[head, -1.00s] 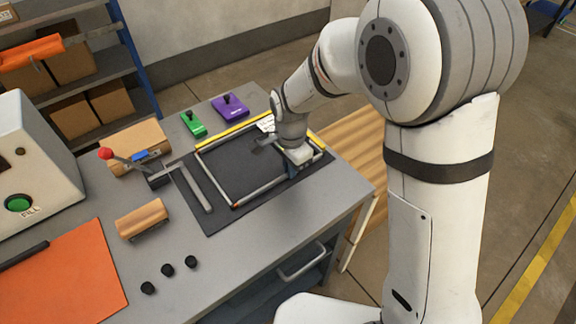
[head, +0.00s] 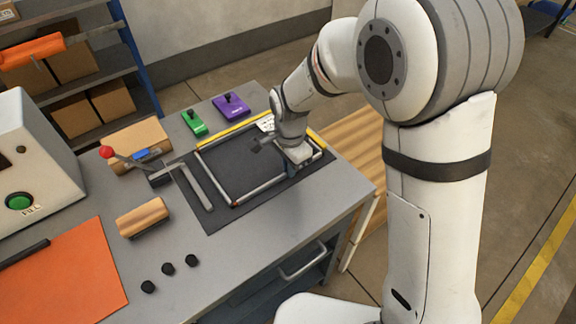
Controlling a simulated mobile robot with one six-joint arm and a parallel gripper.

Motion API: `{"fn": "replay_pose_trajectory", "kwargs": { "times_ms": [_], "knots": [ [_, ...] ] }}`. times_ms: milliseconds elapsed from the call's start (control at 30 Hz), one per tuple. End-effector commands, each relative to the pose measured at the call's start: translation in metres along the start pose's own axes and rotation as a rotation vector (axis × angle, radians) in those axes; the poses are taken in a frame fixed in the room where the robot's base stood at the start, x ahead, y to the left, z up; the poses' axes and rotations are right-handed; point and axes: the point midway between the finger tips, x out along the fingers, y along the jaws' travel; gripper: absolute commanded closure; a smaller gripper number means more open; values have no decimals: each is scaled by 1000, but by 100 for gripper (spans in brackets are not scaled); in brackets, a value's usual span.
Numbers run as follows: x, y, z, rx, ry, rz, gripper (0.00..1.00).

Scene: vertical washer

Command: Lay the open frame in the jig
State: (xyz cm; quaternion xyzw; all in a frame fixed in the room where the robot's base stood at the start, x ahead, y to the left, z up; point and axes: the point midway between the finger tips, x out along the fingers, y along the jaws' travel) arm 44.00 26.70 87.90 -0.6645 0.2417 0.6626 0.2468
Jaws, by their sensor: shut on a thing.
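The open frame (head: 262,192), a thin grey rectangle with small red corner marks, lies over the black mat of the jig (head: 213,222). A yellow strip (head: 226,134) runs along the far side of the mat. A grey bar (head: 197,187) lies just left of the frame. My gripper (head: 292,163) is at the frame's right side and is shut on it. The gripper body hides part of that side. I cannot tell whether the frame touches the mat all round.
A red-knobbed lever clamp (head: 130,162) stands left of the mat, between two wooden blocks. Green (head: 195,122) and purple (head: 231,106) devices stand behind. A white machine (head: 35,165), an orange sheet (head: 62,270) and black knobs (head: 169,269) occupy the left and front.

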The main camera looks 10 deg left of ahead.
Motion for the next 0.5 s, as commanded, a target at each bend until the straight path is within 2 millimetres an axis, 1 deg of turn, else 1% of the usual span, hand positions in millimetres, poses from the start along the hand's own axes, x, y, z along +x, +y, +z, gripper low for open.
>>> {"fn": "replay_pose_trajectory", "kwargs": {
  "times_ms": [300, 333, 500],
  "knots": [
    [0, -1, 0, 1, 0, 0, 100],
    [0, -1, 0, 1, 0, 0, 91],
    [0, -1, 0, 1, 0, 0, 77]
  ]
}}
